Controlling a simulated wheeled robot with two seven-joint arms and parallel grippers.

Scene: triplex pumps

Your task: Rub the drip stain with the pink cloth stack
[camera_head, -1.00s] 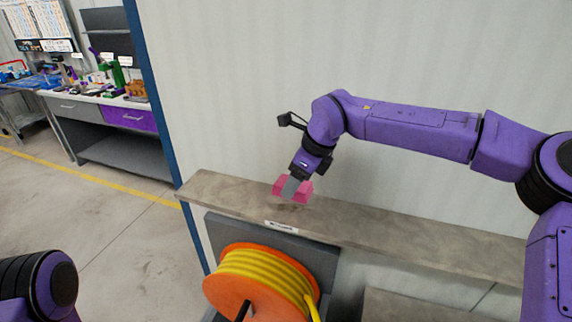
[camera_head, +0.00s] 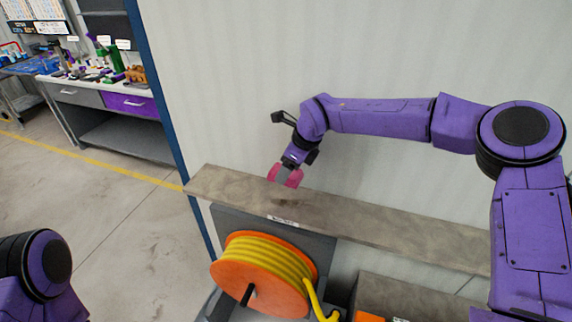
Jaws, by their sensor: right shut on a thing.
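My right gripper (camera_head: 284,174) is shut on the pink cloth stack (camera_head: 293,180), pointing down over the grey-brown ledge (camera_head: 390,228) along the wall. The stack is tilted and near the ledge's back edge; I cannot tell if it touches the ledge. A faint dark patch, seemingly the drip stain (camera_head: 284,200), shows on the ledge just in front of the stack. Its outline is hard to make out. My left gripper is out of view; only part of my left arm shows at the lower left.
An orange reel with yellow hose (camera_head: 262,272) stands below the ledge, in front of a grey panel (camera_head: 312,244). A small white label (camera_head: 283,219) is on the ledge's front edge. A cluttered workbench (camera_head: 110,92) is at the back left. The floor (camera_head: 125,225) between is clear.

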